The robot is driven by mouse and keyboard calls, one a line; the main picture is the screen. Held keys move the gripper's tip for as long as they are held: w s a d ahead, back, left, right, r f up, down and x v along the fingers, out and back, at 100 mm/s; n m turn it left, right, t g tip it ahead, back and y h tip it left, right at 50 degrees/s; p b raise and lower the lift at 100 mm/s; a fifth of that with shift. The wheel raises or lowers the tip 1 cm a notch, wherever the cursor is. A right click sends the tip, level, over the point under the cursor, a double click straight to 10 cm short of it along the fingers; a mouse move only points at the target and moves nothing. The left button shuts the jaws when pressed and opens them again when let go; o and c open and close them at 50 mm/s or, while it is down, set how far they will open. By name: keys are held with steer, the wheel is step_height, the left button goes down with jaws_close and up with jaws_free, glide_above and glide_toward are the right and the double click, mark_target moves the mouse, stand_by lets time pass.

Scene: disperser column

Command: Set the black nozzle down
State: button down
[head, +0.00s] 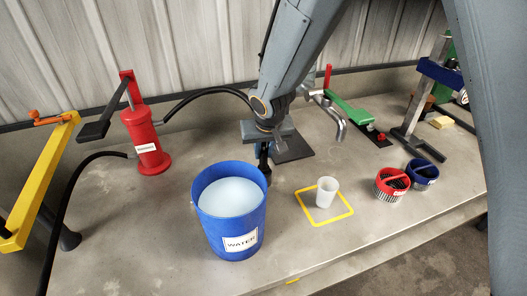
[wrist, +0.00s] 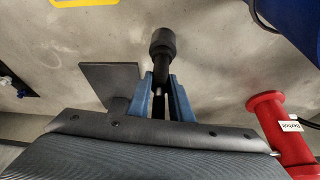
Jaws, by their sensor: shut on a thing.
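The black nozzle (wrist: 162,42) is between the blue fingers of my gripper (wrist: 160,92), which is shut on it. Its wide round end sticks out past the fingertips in the wrist view. In the head view my gripper (head: 263,148) points down just behind the blue water bucket (head: 232,228), and the nozzle (head: 264,160) hangs below it, partly hidden by the bucket rim. I cannot tell whether its lower end touches the bench.
A dark square plate (head: 294,148) lies beside my gripper. A red pump cylinder (head: 147,145) with a black hose stands left. A white cup (head: 326,192) stands inside a yellow square (head: 312,215). Red (head: 391,184) and blue (head: 422,173) baskets are right.

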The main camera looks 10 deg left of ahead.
steer(key=shift+f, duration=0.25)
steer(key=c, duration=1.6)
jaws_free()
steer(key=shift+r, duration=0.15)
steer(key=shift+r, duration=0.35)
steer(key=b+v, duration=0.2)
steer(key=v, duration=0.9)
steer(key=shift+s+r, duration=0.1)
steer(key=shift+s, duration=0.15)
steer(key=shift+r, duration=0.1)
